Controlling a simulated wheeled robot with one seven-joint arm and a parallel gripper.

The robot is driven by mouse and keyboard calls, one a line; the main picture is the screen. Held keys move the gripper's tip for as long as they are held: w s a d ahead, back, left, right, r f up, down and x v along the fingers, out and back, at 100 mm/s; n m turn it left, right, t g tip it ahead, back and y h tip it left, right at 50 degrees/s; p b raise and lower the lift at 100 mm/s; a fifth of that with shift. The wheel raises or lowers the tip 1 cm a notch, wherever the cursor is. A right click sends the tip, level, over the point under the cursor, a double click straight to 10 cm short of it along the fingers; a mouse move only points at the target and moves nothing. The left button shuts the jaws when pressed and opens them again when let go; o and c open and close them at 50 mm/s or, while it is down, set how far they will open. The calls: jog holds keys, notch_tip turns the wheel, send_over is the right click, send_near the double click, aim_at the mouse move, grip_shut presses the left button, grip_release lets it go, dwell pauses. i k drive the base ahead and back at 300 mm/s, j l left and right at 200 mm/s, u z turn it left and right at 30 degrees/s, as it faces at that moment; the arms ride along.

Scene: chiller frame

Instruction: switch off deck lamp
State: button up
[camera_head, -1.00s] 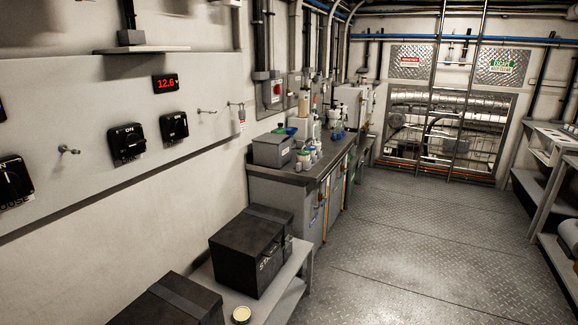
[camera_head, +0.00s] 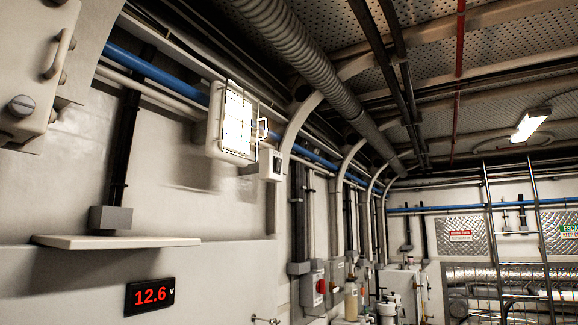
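A square caged lamp (camera_head: 236,122) is fixed high on the left wall below the ceiling pipes, and it is lit bright white. A small pale box (camera_head: 271,164) with a dark part on its face sits at the lamp's lower right. It may be a switch; its position is too small to read. A second lit lamp (camera_head: 530,125) hangs from the ceiling at the right. No label shows which one is the deck lamp. My gripper is not in view.
A shelf (camera_head: 115,241) juts from the left wall above a red "12.6 V" display (camera_head: 150,295). A grey box with a red switch (camera_head: 313,288) is on the wall further back. A ladder (camera_head: 515,235) stands at the right. A ribbed duct (camera_head: 325,80) runs along the ceiling.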

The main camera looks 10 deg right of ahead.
aim_at(278, 164)
jog(key=i+l, duration=0.95)
jog(key=i+l+z, duration=0.1)
jog(key=i+l, duration=0.8)
jog(key=i, duration=0.15)
